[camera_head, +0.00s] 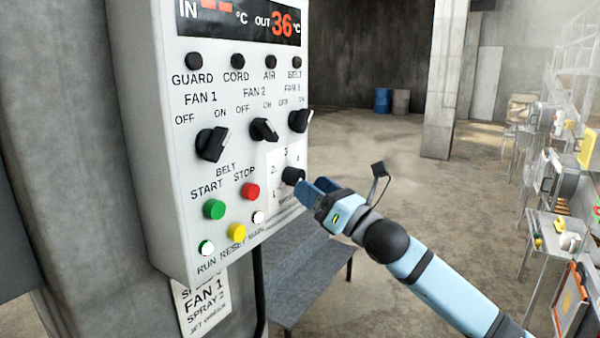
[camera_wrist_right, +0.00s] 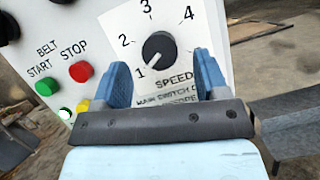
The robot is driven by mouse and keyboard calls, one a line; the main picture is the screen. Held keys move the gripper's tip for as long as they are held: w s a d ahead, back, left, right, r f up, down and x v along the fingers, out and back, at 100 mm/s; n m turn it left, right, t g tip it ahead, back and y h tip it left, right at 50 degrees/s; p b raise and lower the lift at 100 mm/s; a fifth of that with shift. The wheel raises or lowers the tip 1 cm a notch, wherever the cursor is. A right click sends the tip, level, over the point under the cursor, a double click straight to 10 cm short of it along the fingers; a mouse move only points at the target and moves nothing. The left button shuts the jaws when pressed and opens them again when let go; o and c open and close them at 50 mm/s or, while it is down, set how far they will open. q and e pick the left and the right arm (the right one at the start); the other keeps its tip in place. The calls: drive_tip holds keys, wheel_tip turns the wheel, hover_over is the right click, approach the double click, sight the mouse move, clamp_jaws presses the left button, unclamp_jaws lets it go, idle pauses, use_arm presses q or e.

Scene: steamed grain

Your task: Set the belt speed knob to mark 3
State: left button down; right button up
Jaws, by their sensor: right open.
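The belt speed knob (camera_head: 291,176) is a round black knob on a white dial plate, low on the right of the control panel (camera_head: 175,120). In the right wrist view, the knob (camera_wrist_right: 160,46) has numbers 1 to 4 around it, and its white pointer line points to the lower left, towards mark 1. Mark 3 (camera_wrist_right: 147,6) is above the knob. My right gripper (camera_head: 319,187) is open with blue fingers, just in front of the knob. In the wrist view its fingers (camera_wrist_right: 162,75) stand apart below and either side of the knob, with nothing between them. My left gripper is not in view.
A green start button (camera_head: 214,209), a red stop button (camera_head: 250,190) and a yellow button (camera_head: 237,232) sit left of the knob. Three black fan switches are above. A grey bench (camera_head: 310,265) stands below the panel.

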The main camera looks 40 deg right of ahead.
sight(294, 177)
drive_tip(key=shift+p+x, duration=0.4)
drive_tip(key=shift+x, duration=1.65)
drive_tip(key=c, duration=0.9)
